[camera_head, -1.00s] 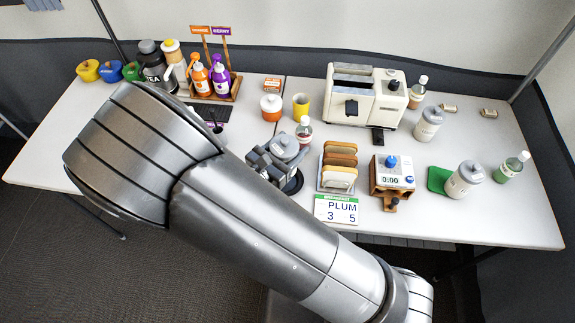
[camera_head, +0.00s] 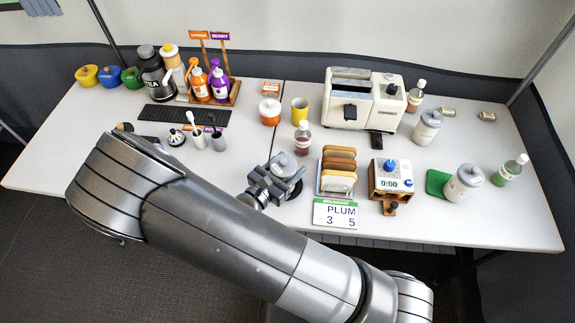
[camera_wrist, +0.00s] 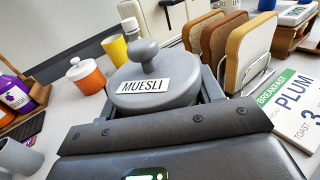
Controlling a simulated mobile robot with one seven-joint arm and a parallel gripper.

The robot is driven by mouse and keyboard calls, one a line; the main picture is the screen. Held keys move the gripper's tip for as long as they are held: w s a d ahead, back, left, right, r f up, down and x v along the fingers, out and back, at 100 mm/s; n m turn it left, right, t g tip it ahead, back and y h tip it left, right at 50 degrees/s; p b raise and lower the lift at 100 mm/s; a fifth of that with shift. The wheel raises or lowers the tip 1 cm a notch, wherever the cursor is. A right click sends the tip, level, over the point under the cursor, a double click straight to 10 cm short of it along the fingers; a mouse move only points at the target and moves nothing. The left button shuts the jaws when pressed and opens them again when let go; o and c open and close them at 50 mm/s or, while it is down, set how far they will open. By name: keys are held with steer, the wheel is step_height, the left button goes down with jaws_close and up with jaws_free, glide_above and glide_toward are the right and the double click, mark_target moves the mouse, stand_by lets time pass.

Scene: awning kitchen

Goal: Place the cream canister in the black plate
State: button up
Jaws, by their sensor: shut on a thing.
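My gripper (camera_head: 277,180) is shut on a canister with a grey knobbed lid (camera_wrist: 150,80) labelled MUESLI. In the head view only its lid (camera_head: 283,164) shows clearly between the fingers; the body is hidden, so I cannot confirm that it is cream. The black plate (camera_head: 297,190) is a dark disc on the table, mostly hidden under my gripper and the canister. The canister looks upright and is over the plate area. I cannot tell whether its base touches the plate.
A toast rack (camera_head: 337,172) and the PLUM card (camera_head: 336,213) stand close to the right. A sauce bottle (camera_head: 302,138) is just behind. Another canister (camera_head: 463,184) stands by a green mat (camera_head: 437,182).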

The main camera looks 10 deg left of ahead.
steer(key=o, duration=1.1)
steer(key=shift+f, duration=0.15)
steer(key=shift+c, duration=0.2)
steer(key=shift+r, duration=0.2)
steer(key=v, duration=1.2)
steer(key=shift+f, duration=0.1)
steer(key=shift+d, duration=0.1)
